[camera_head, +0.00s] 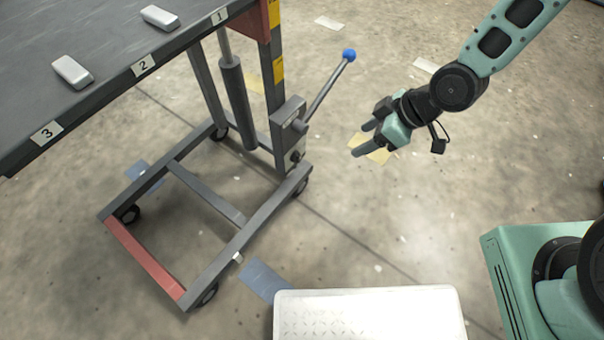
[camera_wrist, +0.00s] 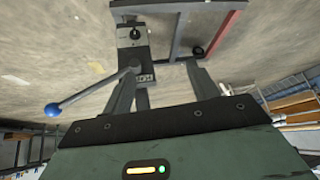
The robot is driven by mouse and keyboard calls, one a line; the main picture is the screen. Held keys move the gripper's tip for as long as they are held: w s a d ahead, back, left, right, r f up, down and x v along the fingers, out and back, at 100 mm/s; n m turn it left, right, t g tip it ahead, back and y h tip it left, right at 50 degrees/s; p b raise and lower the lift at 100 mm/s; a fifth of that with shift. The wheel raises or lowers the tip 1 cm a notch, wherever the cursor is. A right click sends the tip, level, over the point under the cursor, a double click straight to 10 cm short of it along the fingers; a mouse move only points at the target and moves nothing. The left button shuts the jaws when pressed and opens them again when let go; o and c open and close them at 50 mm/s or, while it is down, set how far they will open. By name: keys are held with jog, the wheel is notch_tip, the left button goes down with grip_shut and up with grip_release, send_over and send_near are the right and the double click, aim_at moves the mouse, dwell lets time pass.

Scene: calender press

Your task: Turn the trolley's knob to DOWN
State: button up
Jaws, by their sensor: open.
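The trolley (camera_head: 232,255) is a grey wheeled frame with a red end bar, at left in the head view. Its control box (camera_head: 288,125) stands on the near side, with a small dark knob (camera_head: 296,156) low on its face. The knob also shows in the wrist view (camera_wrist: 135,33), dark on the grey box; its setting is too small to read. A lever with a blue ball (camera_head: 349,55) rises from the box. My gripper (camera_head: 362,139) is open and empty, in the air to the right of the box, apart from it. In the wrist view its fingers (camera_wrist: 163,75) point toward the trolley.
A white-topped box (camera_head: 370,315) is at the bottom. The lever's ball (camera_wrist: 52,110) sticks out left in the wrist view. The floor around my gripper is mostly clear.

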notch_tip(320, 180, down, 20)
jog(key=w+a+t+y+b, duration=0.15)
jog(key=y+b, duration=0.35)
jog(key=b, duration=0.9)
jog(key=m+t+y+b, duration=0.3)
jog(key=t+b, duration=0.5)
jog(key=b, duration=0.5)
send_near(300, 158)
jog(key=shift+g, duration=0.25)
jog(key=b+x, duration=0.6)
jog(key=x, duration=0.2)
jog(key=shift+w+f+b, duration=0.15)
jog(key=shift+f+b, duration=0.05)
jog(key=shift+b, duration=0.2)
jog(key=shift+w+a+r, duration=0.15)
jog(key=shift+w+a, duration=0.2)
jog(key=shift+a, duration=0.1)
jog(key=c, duration=1)
